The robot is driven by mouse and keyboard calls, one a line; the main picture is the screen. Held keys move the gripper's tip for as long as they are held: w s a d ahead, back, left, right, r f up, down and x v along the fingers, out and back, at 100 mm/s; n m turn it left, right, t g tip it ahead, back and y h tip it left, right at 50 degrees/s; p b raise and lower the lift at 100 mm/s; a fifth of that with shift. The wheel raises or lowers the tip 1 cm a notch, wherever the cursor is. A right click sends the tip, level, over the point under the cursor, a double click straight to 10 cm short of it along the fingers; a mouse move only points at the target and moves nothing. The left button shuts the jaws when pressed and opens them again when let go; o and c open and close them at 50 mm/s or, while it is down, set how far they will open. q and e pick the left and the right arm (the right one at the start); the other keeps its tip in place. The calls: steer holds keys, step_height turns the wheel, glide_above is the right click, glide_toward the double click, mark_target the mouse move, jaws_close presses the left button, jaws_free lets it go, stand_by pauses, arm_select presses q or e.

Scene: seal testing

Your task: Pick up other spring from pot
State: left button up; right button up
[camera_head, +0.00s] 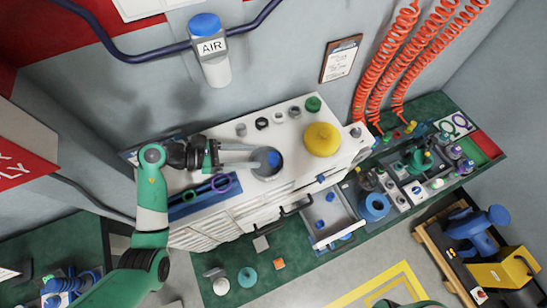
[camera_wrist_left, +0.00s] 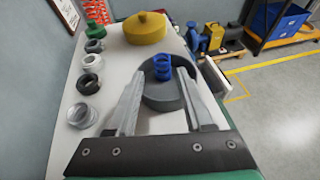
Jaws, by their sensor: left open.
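The round dark grey pot (camera_head: 268,173) stands on the white bench top, and it also shows in the left wrist view (camera_wrist_left: 160,103). A blue spring (camera_head: 273,159) is in the pot; its coils stick up in the left wrist view (camera_wrist_left: 162,67). My left gripper (camera_head: 252,156) is open and empty, with its fingers reaching over the pot from the left. In the left wrist view my left gripper (camera_wrist_left: 163,75) has one finger on each side of the spring, apart from it. My right gripper is not in view.
A yellow lidded pot (camera_head: 322,139) stands just beyond the grey pot. Several small rings and caps line the wall side (camera_wrist_left: 91,61). A blue tray with rings (camera_head: 200,195) lies below my left gripper. An open drawer (camera_head: 332,217) juts out at the front.

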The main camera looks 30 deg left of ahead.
mark_target(274, 159)
arm_select(q)
steer(key=x, duration=0.5)
steer(key=shift+d, duration=0.2)
steer(key=shift+s, duration=0.1)
jaws_close()
